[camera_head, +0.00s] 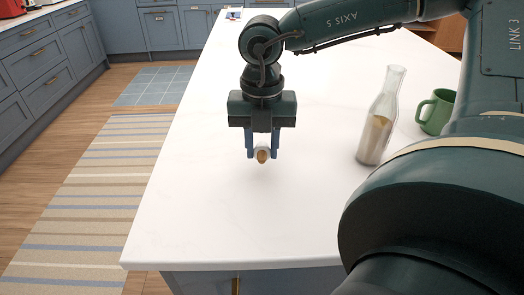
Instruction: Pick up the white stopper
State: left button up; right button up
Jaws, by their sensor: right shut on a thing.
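My right gripper (263,155) points down over the white countertop, its two blue fingers shut on the white stopper (262,154). The stopper is small, with a white rim and a brown, cork-like end facing the camera; the fingers cover its sides. It seems to be held a little above the counter, though the gap is hard to judge. My left gripper is not in view.
A clear glass bottle (380,125) with tan contents and an open top stands right of the gripper. A green mug (437,112) is beyond it, partly behind my arm. The white countertop (200,200) is clear left of and in front of the gripper.

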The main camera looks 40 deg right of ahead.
notch_tip(320, 180, up, 26)
jog(key=p, duration=0.2)
